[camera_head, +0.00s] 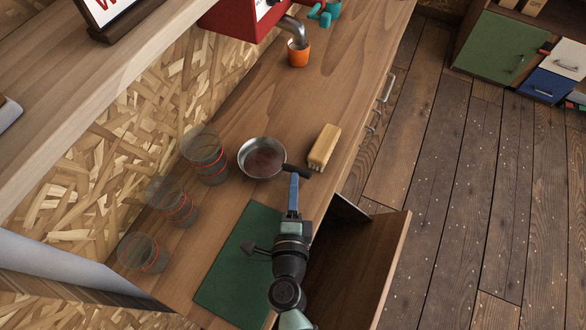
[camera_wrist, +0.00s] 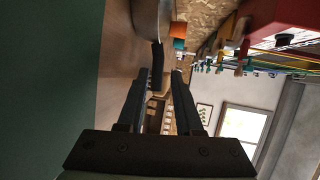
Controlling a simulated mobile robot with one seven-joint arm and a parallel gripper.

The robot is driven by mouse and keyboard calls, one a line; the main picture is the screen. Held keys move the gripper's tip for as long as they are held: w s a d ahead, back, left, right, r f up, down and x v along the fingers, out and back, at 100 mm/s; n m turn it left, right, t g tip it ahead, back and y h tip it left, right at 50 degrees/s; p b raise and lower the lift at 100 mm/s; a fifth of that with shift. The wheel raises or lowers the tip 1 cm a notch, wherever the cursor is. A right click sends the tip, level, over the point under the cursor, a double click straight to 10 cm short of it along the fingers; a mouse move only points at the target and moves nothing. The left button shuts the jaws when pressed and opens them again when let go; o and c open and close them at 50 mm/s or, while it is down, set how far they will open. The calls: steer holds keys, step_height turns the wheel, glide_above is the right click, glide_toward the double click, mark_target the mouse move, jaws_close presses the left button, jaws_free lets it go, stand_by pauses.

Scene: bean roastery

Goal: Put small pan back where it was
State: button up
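The small pan (camera_head: 262,159) is a round metal pan with a brown inside. It appears to rest on the wooden counter (camera_head: 262,105), with its black handle (camera_head: 303,170) pointing right. It also shows in the wrist view, with its metal side (camera_wrist: 147,18) at the top and its dark handle (camera_wrist: 157,66) hanging down between my fingers. My gripper (camera_head: 293,180) is at the handle in the head view. In the wrist view my gripper (camera_wrist: 161,74) is open, with its fingertips either side of the handle and a visible gap to the right finger.
A wooden brush (camera_head: 323,147) lies right of the pan. Several clear glasses (camera_head: 205,156) stand along the wall side. A green mat (camera_head: 240,262) lies below the pan, beside an open drawer or door (camera_head: 365,265). An orange cup (camera_head: 298,54) stands under a red machine (camera_head: 240,15).

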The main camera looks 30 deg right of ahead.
steer(key=shift+v, duration=1.6)
